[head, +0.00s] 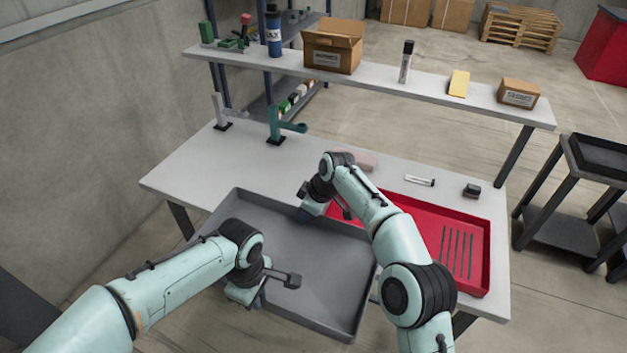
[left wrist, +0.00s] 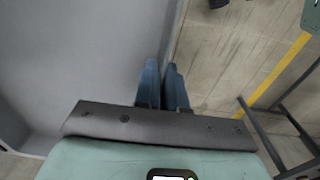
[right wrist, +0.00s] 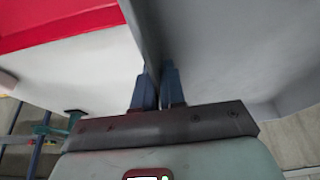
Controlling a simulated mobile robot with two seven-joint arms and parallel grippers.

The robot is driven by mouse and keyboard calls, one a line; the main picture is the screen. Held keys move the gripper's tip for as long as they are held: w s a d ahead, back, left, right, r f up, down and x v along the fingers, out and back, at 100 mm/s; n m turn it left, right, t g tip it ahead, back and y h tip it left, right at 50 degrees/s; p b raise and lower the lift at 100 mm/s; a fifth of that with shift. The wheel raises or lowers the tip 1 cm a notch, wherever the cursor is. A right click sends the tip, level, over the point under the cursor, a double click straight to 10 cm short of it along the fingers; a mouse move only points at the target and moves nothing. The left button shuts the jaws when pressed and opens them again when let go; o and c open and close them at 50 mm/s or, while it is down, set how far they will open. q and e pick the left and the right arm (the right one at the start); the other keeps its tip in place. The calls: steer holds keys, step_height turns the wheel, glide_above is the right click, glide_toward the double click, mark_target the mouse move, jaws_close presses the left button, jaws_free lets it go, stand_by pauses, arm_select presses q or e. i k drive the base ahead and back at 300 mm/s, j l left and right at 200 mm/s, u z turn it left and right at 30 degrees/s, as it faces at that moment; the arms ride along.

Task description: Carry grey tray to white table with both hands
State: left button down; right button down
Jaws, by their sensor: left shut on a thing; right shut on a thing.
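The grey tray (head: 315,255) is empty, with low walls, and overlaps the front edge of the white table (head: 190,178) in the head view. Its near part extends out over the floor; I cannot tell whether it touches the tabletop. My left gripper (head: 257,303) is shut on the tray's near wall; in the left wrist view the blue fingers (left wrist: 163,72) straddle this wall. My right gripper (head: 304,215) is shut on the opposite, far wall, and its fingers (right wrist: 157,80) show there in the right wrist view. My right arm hides part of the tray's right side.
A red tray (head: 480,238) with several thin rods lies on the table, right beside the grey tray. Green fixture (head: 278,130) and grey fixture (head: 220,112) stand at the table's back left. A raised shelf (head: 385,82) holds boxes and bottles. The table's left part is clear.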

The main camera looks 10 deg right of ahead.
mark_target(233, 178)
steer(key=i+j, duration=0.25)
steer(key=i, duration=0.2)
steer(key=i+j, duration=0.55)
steer(key=i, duration=0.3)
